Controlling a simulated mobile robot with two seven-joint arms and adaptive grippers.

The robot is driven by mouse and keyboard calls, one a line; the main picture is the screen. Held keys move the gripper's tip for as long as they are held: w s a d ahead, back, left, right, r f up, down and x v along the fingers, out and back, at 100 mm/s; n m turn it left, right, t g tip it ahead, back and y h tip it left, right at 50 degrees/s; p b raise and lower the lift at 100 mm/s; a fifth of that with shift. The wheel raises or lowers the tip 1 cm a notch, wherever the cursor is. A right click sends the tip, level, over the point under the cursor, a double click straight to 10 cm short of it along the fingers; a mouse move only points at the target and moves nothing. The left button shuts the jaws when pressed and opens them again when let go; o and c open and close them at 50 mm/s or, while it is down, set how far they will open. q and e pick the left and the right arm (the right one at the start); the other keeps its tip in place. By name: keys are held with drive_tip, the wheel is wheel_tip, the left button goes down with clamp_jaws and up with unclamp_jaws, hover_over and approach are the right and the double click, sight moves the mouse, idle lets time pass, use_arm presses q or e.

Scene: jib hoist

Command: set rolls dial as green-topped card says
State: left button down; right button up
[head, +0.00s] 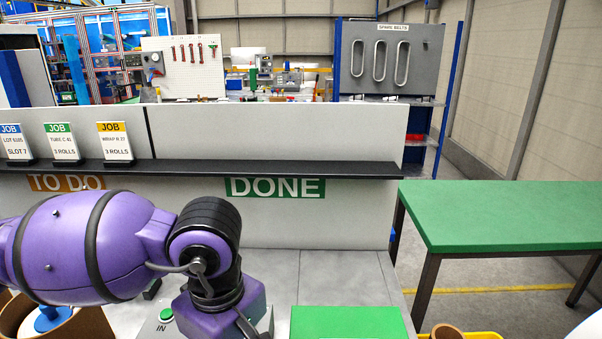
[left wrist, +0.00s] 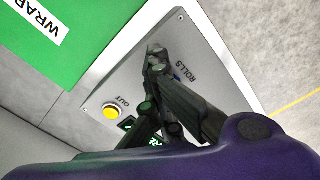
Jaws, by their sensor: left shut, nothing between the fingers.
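The green-topped card (head: 60,143) stands on the black shelf between a blue-topped and an orange-topped card; it reads "TUBE C 41" and "3 ROLLS". In the left wrist view a grey control panel (left wrist: 133,85) carries the label "ROLLS" and a yellow button (left wrist: 110,112) marked "OUT". My left gripper (left wrist: 156,52) is shut and empty over this panel, beside the "ROLLS" label. The dial is mostly hidden behind its fingers, so I cannot read its setting. A green lit display (left wrist: 128,124) is partly covered. My right gripper is not in view.
The blue-topped card (head: 13,144) and orange-topped card (head: 114,142) flank the green one. A green "IN" button (head: 166,315) is left of my wrist. A green surface (head: 350,322) lies to the right, before a yellow bin (head: 470,335). A green table (head: 500,215) stands further right.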

use_arm(q)
drive_tip(key=shift+s+a+f, duration=0.35)
drive_tip(key=shift+s+f, duration=0.1)
drive_tip(key=shift+s, duration=0.05)
drive_tip(key=shift+a+b, duration=0.2)
drive_tip(key=shift+b, duration=0.2)
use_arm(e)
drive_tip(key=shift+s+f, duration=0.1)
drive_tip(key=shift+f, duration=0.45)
use_arm(q)
drive_tip(key=shift+s+a+r, duration=0.1)
drive_tip(key=shift+a+r, duration=0.1)
drive_tip(key=shift+r, duration=0.15)
drive_tip(key=shift+s+d, duration=0.15)
drive_tip(key=shift+s, duration=0.2)
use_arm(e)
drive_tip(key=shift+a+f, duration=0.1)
use_arm(q)
wheel_tip(320, 180, up, 6)
drive_tip(key=shift+d+f+p, duration=0.1)
drive_tip(key=shift+p, duration=1)
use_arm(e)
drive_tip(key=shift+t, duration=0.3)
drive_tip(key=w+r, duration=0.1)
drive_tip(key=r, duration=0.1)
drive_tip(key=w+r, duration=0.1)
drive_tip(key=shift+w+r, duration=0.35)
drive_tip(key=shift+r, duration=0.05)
